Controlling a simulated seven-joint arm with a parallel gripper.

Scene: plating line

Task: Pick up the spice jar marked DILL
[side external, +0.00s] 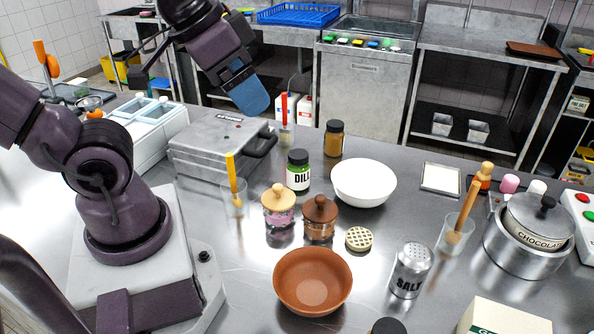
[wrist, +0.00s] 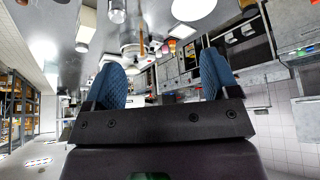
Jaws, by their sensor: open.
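The DILL jar (side external: 298,173) stands upright on the steel counter in the side external view. It is a green jar with a dark lid and a white label reading DILL. My gripper (side external: 252,98) is above and to the left of the jar, high over the back of the counter, with nothing in it. In the wrist view my gripper (wrist: 164,82) shows two blue fingers spread wide apart. I cannot pick out the DILL jar in the wrist view.
A grey press (side external: 215,150) is at left. A terracotta bowl (side external: 313,281) and SALT shaker (side external: 411,270) are in front.

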